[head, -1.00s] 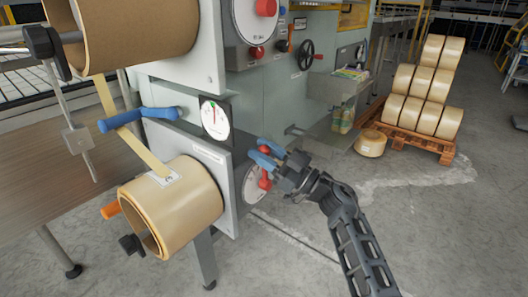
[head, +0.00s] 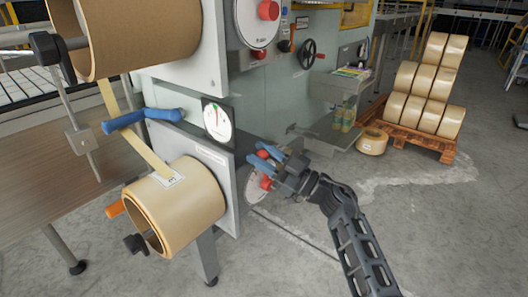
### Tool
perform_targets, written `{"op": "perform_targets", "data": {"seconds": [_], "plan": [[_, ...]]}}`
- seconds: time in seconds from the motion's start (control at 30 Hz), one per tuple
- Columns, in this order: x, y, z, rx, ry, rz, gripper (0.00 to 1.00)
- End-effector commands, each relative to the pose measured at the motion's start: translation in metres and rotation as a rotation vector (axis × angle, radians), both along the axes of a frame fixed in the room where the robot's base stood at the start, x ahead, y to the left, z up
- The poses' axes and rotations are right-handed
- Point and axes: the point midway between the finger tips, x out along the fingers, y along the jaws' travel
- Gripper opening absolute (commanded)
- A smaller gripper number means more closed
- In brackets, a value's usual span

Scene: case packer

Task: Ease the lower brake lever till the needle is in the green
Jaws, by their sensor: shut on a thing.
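The lower brake lever (head: 266,183) is a red handle on a round white dial (head: 254,192) at the side of the lower unwind station. My gripper (head: 265,158), with blue fingers, is shut on the lever's upper part from the right. The fingers and wrist hide much of the lever and dial. The round white gauge (head: 218,123) sits above and left of it on a dark panel. Its needle points roughly upward, near a small green band at the top; whether it lies inside the green is too small to tell.
The lower tape roll (head: 177,208) sticks out left of the dial, with a blue-ended roller (head: 142,117) above it. An upper roll (head: 135,35) and another dial with a red knob (head: 268,10) are higher up. A pallet of rolls (head: 408,143) stands right.

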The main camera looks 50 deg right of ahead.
Motion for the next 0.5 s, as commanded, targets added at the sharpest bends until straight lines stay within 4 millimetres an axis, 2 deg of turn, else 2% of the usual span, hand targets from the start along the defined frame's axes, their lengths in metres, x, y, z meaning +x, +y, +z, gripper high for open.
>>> {"op": "perform_targets", "data": {"seconds": [0.13,0.17,0.2,0.37,0.5], "plan": [[-0.0003,-0.0001,0.0000,0.000,-0.001,0.000,0.00],[-0.0003,-0.0001,0.0000,0.001,-0.001,0.001,0.36],[-0.0003,-0.0001,0.0000,0.001,-0.001,0.001,0.40],[-0.0003,-0.0001,-0.0001,0.001,-0.001,0.001,0.55],[-0.0002,-0.0001,0.0000,0.001,-0.001,0.001,0.57]]}}
